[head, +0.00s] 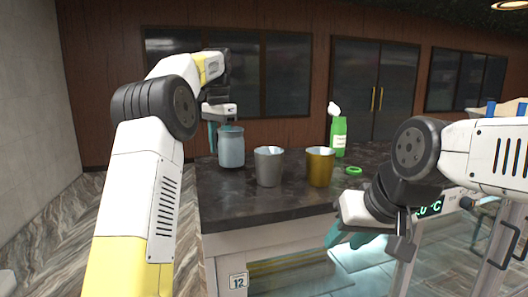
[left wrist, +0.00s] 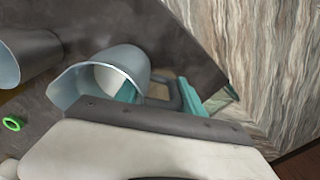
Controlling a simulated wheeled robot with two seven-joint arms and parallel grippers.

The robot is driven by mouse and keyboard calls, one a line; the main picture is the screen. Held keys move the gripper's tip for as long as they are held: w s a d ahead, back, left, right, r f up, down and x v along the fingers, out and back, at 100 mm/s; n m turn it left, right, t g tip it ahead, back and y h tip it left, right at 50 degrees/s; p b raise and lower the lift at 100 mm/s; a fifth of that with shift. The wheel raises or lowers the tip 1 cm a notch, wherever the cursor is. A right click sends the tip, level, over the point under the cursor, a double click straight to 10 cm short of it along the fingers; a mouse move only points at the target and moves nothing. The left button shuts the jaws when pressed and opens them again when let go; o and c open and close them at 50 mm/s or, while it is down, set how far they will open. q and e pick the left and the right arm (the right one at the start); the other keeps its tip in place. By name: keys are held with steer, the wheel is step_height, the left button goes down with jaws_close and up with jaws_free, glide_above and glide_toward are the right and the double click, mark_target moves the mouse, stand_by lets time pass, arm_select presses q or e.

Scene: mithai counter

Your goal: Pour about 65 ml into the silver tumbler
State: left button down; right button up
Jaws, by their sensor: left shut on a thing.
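A pale blue-grey jug (head: 231,150) is upright at the counter's left; I cannot tell whether its base touches the top. My left gripper (head: 212,136) is shut on the jug's handle. In the left wrist view the jug (left wrist: 128,64) shows its open mouth and a pale inside, and its grey handle lies between the teal fingers (left wrist: 160,95). The silver tumbler (head: 268,168) stands upright just right of the jug, apart from it. It also shows at the left of the wrist view (left wrist: 28,58). My right gripper (head: 348,238) is low before the counter's front edge; its fingertips are partly hidden.
A gold tumbler (head: 320,168) stands right of the silver one. A green bottle (head: 339,138) with a white top stands behind it, and a green ring (head: 353,170) lies nearby. The dark counter top (head: 235,200) is clear in front of the jug and tumblers.

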mark_target(225, 135)
arm_select(q)
steer(key=shift+d+r, duration=0.1)
steer(key=shift+s+d+r+t+y, duration=0.3)
steer(key=shift+r+t+y, duration=0.15)
steer(key=shift+r+y, duration=0.1)
steer(key=shift+s+d+r+t+y, duration=0.25)
steer(key=shift+r+t+y, duration=0.2)
steer(key=shift+r+t, duration=0.1)
steer(key=shift+s+d+r+t+y, duration=0.3)
steer(key=shift+r+t+y, duration=0.1)
steer(key=shift+r+y, duration=0.15)
step_height(225, 135, up, 6)
steer(key=s+d+t+y, duration=0.2)
steer(key=d+t+y, duration=0.1)
steer(key=t+y, duration=0.1)
steer(key=shift+s+r+y, duration=0.15)
steer(key=shift+s+y, duration=0.1)
steer(key=shift+y, duration=0.1)
steer(key=shift+s+d+r+t+y, duration=0.1)
steer(key=shift+s+r+t+y, duration=0.05)
steer(key=shift+r+t+y, duration=0.3)
steer(key=shift+s+d+r+t, duration=0.1)
steer(key=shift+r+t, duration=0.1)
steer(key=shift+t, duration=0.05)
steer(key=shift+s+d+r+y, duration=0.1)
steer(key=shift+r+y, duration=0.2)
steer(key=shift+y, duration=0.15)
